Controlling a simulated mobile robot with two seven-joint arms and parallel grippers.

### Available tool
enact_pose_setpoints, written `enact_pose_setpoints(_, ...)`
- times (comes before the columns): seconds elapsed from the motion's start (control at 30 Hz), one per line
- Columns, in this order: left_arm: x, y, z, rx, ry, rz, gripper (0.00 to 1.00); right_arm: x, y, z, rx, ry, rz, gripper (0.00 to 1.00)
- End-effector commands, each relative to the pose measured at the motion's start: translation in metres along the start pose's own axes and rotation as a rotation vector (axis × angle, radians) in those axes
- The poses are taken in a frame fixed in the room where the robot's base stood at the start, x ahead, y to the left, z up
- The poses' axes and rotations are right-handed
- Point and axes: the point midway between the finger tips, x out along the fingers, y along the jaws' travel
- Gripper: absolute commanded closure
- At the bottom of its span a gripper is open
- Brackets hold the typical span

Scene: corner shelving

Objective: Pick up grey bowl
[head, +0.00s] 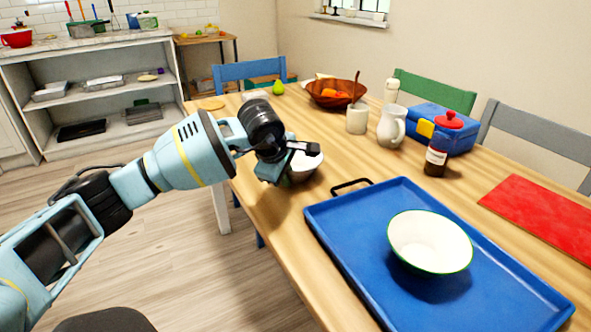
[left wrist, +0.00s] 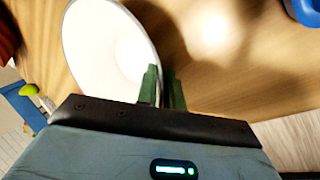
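The grey bowl (head: 308,168), pale inside with a thin grey rim, is at the table's left edge, partly hidden behind my left gripper. In the left wrist view the bowl (left wrist: 105,45) fills the upper left. My left gripper (head: 292,162) is at the bowl's near side. In the left wrist view its green fingers (left wrist: 163,88) are close together, and the bowl's rim runs into the narrow gap between them. The gripper looks shut on the rim. I cannot tell whether the bowl touches the table. My right gripper is not in view.
A blue tray (head: 345,238) with a white green-rimmed bowl (head: 430,240) lies right of the gripper.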

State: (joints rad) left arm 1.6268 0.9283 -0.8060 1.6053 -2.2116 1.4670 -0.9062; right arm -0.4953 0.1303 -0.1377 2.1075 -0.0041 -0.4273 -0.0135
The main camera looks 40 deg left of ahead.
Motion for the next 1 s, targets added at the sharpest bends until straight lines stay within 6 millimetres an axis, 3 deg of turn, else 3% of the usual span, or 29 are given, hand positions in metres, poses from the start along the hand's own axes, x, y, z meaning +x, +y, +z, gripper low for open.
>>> enact_pose_setpoints(0.27,0.002,0.0,0.0,0.001,0.001,0.001,0.91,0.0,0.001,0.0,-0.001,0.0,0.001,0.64)
enact_pose_setpoints(0.33,0.002,0.0,0.0,0.001,0.001,0.001,1.0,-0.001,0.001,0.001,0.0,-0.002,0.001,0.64)
enact_pose_setpoints(0.8,0.001,0.001,0.0,0.001,0.0,0.002,1.0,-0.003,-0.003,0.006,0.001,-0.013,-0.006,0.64)
enact_pose_setpoints(1.0,-0.01,0.008,0.0,0.0,-0.001,0.006,1.0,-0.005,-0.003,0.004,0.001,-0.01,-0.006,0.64)
